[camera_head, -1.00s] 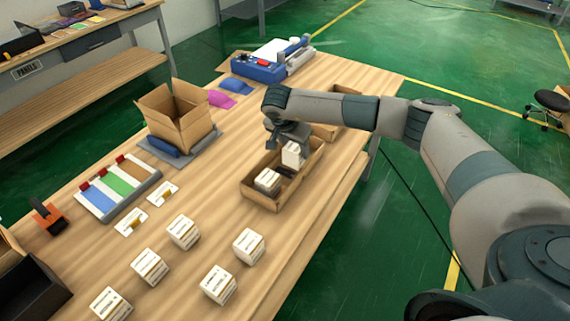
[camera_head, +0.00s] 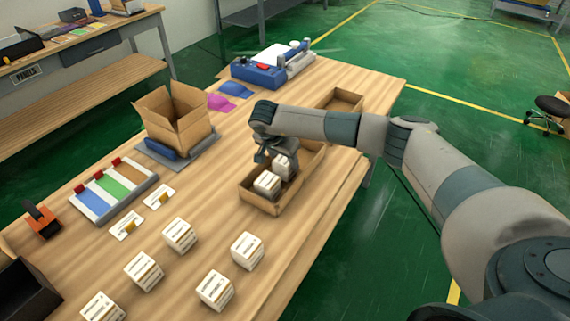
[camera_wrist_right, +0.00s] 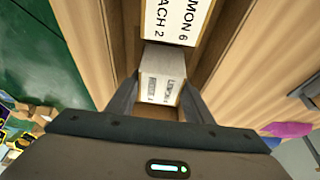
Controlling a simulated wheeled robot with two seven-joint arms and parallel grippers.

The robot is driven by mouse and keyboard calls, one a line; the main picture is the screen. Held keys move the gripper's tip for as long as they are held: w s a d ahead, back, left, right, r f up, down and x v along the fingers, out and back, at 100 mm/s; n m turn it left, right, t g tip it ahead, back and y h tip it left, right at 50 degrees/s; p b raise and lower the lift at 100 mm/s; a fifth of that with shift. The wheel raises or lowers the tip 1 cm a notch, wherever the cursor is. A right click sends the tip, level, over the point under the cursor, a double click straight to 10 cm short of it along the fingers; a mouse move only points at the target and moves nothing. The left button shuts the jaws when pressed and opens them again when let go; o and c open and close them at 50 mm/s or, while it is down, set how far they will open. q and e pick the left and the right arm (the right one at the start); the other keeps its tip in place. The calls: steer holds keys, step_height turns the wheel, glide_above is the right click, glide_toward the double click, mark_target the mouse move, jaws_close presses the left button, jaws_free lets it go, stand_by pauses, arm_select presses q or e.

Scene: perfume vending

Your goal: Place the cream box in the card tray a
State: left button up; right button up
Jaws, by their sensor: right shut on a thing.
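My right gripper (camera_head: 272,160) is over the near card tray (camera_head: 262,202), pointing down into it. It is shut on a cream box (camera_head: 281,166), which sits low between the tray walls, behind another cream box (camera_head: 267,184) in that tray. In the right wrist view the held cream box (camera_wrist_right: 162,72) is between the two fingers (camera_wrist_right: 160,98), right beside the other box, whose printed label (camera_wrist_right: 172,20) shows. Whether the held box touches the tray floor is hard to tell. My left gripper is not in view.
A second card tray (camera_head: 345,100) stands farther back. Several cream boxes (camera_head: 247,250) stand on the near table. An open carton (camera_head: 175,118), a colored-strip board (camera_head: 113,190), small cards (camera_head: 126,226) and a blue device (camera_head: 262,72) are on the left and back.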

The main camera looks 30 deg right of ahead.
steer(key=shift+f, duration=0.35)
steer(key=o, duration=1.1)
steer(key=shift+r, duration=0.1)
steer(key=shift+r, duration=0.25)
steer(key=p+v, duration=0.6)
steer(key=v, duration=0.5)
steer(key=shift+r, duration=0.25)
steer(key=shift+a, duration=0.15)
